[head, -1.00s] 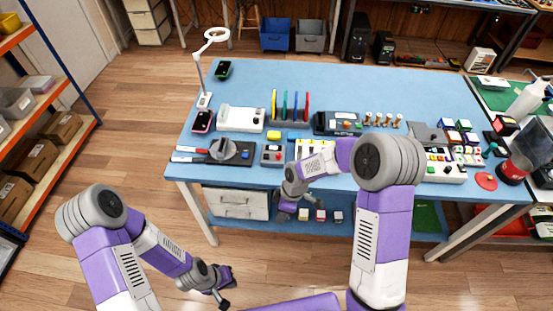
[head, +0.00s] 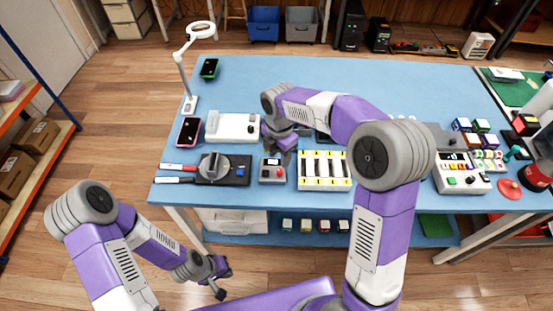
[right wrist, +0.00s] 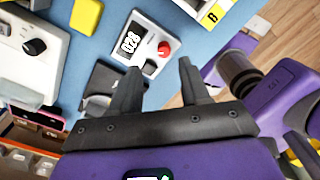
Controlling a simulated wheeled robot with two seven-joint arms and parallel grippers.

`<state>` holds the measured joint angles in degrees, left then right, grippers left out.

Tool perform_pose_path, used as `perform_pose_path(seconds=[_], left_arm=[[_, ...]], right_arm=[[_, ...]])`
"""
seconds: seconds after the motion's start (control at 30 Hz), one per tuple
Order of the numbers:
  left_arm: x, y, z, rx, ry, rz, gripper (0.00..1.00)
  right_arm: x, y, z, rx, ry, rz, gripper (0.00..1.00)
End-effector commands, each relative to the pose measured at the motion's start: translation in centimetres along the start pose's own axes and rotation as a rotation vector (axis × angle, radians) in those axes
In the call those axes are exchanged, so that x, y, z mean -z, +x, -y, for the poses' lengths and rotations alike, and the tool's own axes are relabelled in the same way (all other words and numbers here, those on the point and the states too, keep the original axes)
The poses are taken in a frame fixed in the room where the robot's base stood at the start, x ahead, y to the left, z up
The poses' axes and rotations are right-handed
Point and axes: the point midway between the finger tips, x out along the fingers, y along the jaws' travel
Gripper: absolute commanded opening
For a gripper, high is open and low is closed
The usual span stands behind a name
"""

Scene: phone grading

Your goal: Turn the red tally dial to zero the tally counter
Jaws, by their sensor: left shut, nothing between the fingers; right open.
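The tally counter (head: 272,171) is a small grey box near the front edge of the blue table. In the right wrist view the counter (right wrist: 150,66) shows a dark display (right wrist: 129,43), which seems to read 028, and the red tally dial (right wrist: 164,49). My right gripper (head: 286,153) is over the table just behind the counter. In the right wrist view its open, empty fingers (right wrist: 159,68) point toward the counter, with the dial beyond the gap and apart from them. My left gripper (head: 221,280) is shut and empty, low in front of the table.
A white box with a black knob (head: 230,127) stands behind. The front table edge is close.

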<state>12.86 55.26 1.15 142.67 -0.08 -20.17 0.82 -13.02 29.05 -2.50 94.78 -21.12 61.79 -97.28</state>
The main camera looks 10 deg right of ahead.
Motion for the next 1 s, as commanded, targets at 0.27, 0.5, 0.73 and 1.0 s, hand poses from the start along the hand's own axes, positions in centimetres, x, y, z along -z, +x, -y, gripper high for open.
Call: perform_pose_path(seconds=[0.27, 0.5, 0.73, 1.0], left_arm=[[0.0, 1.6, 0.7, 0.0, -0.001, 0.001, 0.0], [0.1, 2.1, 0.8, 0.0, -0.001, 0.001, 0.0], [0.1, 2.1, 0.8, 0.0, -0.001, 0.001, 0.0], [0.1, 2.1, 0.8, 0.0, 0.0, 0.001, 0.0]], right_arm=[[0.1, 4.8, 0.0, 0.002, 0.001, -0.001, 0.46], [0.1, 6.5, 0.0, 0.001, 0.001, -0.001, 0.46], [0.0, 6.5, 0.0, 0.0, 0.001, -0.001, 0.46], [0.0, 6.5, 0.0, 0.0, 0.002, -0.001, 0.09]])
